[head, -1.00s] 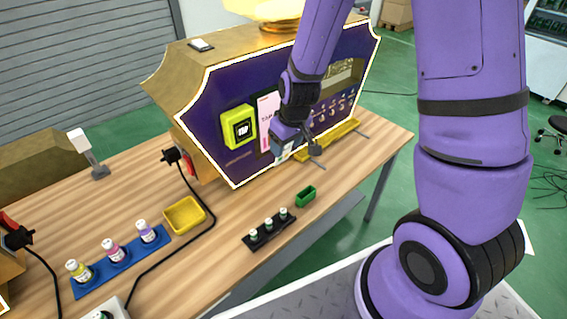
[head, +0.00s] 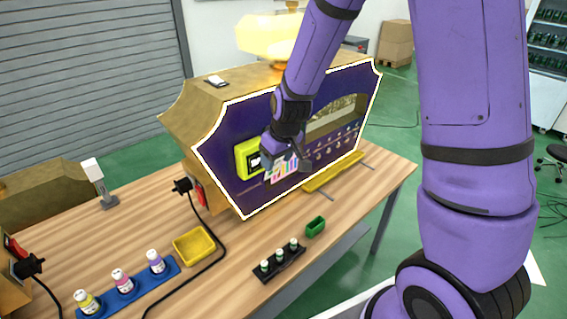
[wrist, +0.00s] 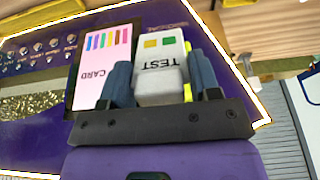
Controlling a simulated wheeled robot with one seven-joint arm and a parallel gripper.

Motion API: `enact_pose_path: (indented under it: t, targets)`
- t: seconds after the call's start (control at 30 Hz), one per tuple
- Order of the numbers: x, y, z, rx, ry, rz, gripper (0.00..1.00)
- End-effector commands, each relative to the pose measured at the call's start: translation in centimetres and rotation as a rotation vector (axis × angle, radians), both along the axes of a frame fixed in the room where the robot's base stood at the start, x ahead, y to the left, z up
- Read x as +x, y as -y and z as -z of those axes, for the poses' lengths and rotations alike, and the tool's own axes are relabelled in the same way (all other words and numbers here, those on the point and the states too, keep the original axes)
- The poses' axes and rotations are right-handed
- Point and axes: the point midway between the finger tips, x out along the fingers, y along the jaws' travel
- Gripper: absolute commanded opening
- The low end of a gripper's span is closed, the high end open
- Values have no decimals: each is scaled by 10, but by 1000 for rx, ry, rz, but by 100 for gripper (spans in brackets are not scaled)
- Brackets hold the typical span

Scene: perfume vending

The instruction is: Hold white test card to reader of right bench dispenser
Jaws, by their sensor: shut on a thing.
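The right bench dispenser (head: 228,135) is a purple-fronted gold machine with a white outline. Its yellow-green reader (head: 241,160) sits on the front's left part, partly covered by my gripper (head: 270,150). In the wrist view, my gripper (wrist: 163,80) is shut on the white test card (wrist: 161,68), marked TEST with yellow and green squares. Yellow-green edges of the reader (wrist: 187,91) show behind the card. The card is at the reader's right side in the head view, mostly hidden by the gripper; I cannot tell whether they touch.
A pale panel with coloured stripes (wrist: 103,65), lettered CARD, is on the dispenser front beside the test card. On the bench are a yellow tray (head: 194,247), a green box (head: 316,227), a black vial rack (head: 279,265), a blue bottle rack (head: 140,285) and a black cable.

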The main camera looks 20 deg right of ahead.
Motion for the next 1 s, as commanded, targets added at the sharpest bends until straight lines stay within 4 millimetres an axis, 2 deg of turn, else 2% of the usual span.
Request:
enact_pose_path:
  t: [0.5,0.7,1.0]
  targets:
    - [48,-16,0,0,0,-1,34]
    - [56,-18,0,0,1,1,34]
    - [58,-19,0,-1,0,1,34]
